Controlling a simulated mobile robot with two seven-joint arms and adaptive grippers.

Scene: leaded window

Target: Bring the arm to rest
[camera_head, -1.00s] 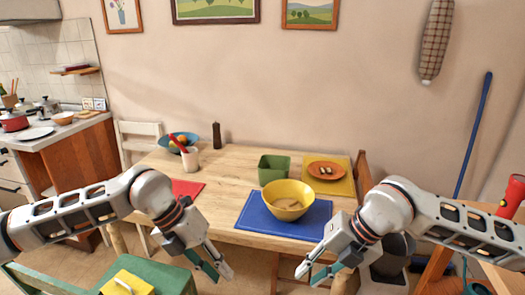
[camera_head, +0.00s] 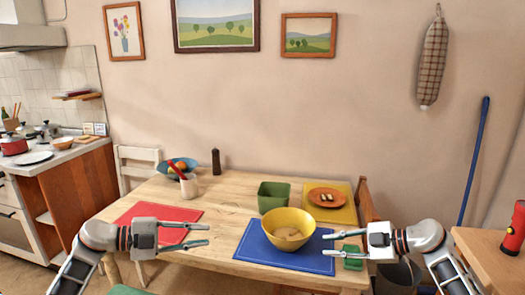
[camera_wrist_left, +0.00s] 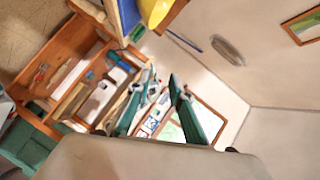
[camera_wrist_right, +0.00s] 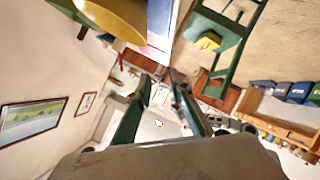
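My left gripper (camera_head: 198,235) points inward from the left, over the front of the table by the red mat. Its two fingers are apart and nothing is between them. In the left wrist view its teal-padded fingers (camera_wrist_left: 160,105) also show apart and empty. My right gripper (camera_head: 325,245) points inward from the right, in front of the blue mat's right end. Its fingers are apart and empty, as the right wrist view (camera_wrist_right: 162,108) also shows. Both arms are bent, with the forearms rising from the lower corners.
The wooden table (camera_head: 225,205) bears a yellow bowl (camera_head: 288,222) on a blue mat (camera_head: 252,250), a red mat (camera_head: 185,214), a green container (camera_head: 272,195) and an orange plate (camera_head: 327,198) on a yellow mat. A wooden surface (camera_head: 485,258) with a red flashlight (camera_head: 514,230) stands at right.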

